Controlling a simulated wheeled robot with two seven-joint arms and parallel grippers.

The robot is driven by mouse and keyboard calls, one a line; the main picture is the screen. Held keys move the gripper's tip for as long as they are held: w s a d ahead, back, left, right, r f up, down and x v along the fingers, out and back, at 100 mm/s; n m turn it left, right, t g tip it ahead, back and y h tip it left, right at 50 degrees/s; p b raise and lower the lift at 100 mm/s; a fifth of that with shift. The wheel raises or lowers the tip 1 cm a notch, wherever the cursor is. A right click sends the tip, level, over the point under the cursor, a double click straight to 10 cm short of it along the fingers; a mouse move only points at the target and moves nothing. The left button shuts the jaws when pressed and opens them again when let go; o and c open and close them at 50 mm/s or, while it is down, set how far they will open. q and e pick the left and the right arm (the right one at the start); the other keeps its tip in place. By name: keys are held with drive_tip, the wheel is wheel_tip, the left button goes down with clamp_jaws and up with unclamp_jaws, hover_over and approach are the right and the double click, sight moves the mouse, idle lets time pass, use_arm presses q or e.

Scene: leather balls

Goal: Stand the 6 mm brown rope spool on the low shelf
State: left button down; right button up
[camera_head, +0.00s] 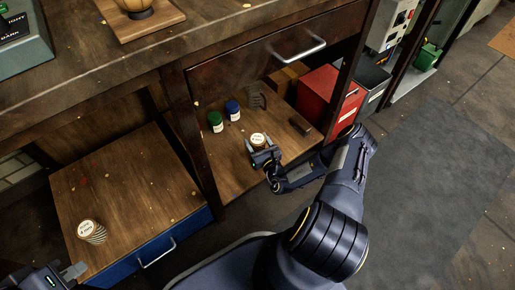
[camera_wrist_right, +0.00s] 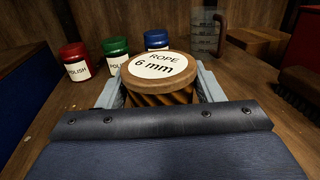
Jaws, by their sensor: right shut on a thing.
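The brown rope spool labelled "ROPE 6 mm" (camera_wrist_right: 158,72) is upright between the two fingers of my right gripper (camera_wrist_right: 158,90) in the right wrist view. In the head view the spool (camera_head: 258,139) is over the front part of the low shelf (camera_head: 232,174), with my right gripper (camera_head: 264,155) shut on it from the front. The spool's bottom is hidden, so I cannot tell whether it touches the shelf. My left gripper (camera_head: 68,273) is at the lower left corner, partly cut off; its opening is unclear.
A red polish jar (camera_wrist_right: 75,61) is at left. Another spool (camera_head: 92,231) stands on the blue cabinet (camera_head: 120,195).

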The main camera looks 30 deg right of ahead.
drive_tip(key=shift+w+d+f+b, duration=0.15)
drive_tip(key=shift+f+b, duration=0.25)
drive_tip(key=shift+f, duration=0.5)
drive_tip(key=shift+w+f+b, duration=0.1)
drive_tip(key=shift+f+b, duration=0.3)
drive_tip(key=shift+f, duration=0.45)
drive_tip(key=shift+f, duration=0.2)
drive_tip(key=o, duration=1.1)
drive_tip(key=shift+r, duration=0.1)
